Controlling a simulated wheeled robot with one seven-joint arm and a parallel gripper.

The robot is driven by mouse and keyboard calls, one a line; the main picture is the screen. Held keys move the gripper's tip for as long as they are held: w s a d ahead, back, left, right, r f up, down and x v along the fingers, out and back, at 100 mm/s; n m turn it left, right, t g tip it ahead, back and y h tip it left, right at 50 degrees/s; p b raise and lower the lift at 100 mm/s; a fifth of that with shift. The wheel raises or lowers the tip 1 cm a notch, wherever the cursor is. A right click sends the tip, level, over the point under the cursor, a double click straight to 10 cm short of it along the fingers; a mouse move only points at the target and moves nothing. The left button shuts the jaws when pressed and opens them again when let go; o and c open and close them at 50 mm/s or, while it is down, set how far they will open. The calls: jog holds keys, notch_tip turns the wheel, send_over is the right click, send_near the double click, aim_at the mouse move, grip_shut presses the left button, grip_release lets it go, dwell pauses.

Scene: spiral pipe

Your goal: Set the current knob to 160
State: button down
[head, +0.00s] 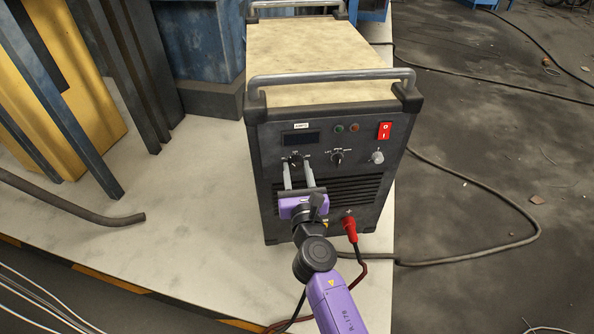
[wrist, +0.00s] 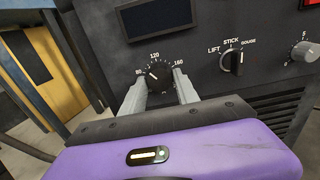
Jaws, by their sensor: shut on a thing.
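The current knob (wrist: 157,72) is a small black dial on the welder's front panel, with the marks 80, 120 and 160 around it. In the wrist view its white pointer mark looks turned to the upper left, toward the 80 side; its exact reading is hard to tell. It also shows in the head view (head: 295,160). My gripper (head: 298,170) is purple with grey fingers. In the wrist view its two fingers (wrist: 159,82) reach up to the panel on either side of the knob and are shut on it. The fingers partly hide the knob's sides.
The welder (head: 330,130) stands on a pale platform. A dark display (wrist: 157,17) is above the knob. A mode selector (wrist: 231,60) and a smaller numbered knob (wrist: 304,51) are to its right. A red switch (head: 385,130) and red cable plug (head: 349,226) are nearby.

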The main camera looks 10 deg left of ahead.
jog(key=shift+m, duration=0.3)
jog(key=m+b, duration=0.1)
jog(key=m, duration=0.3)
jog(key=shift+f+m, duration=0.1)
jog(key=shift+m, duration=0.2)
jog(key=m+b, duration=0.2)
jog(key=m, duration=0.3)
jog(key=m+b, duration=0.2)
jog(key=m, duration=0.3)
jog(key=shift+a+m, duration=0.1)
jog(key=shift+m, duration=0.3)
jog(key=shift+m+b, duration=1.05)
jog(key=shift+m, duration=1.15)
jog(key=c, duration=0.9)
grip_release()
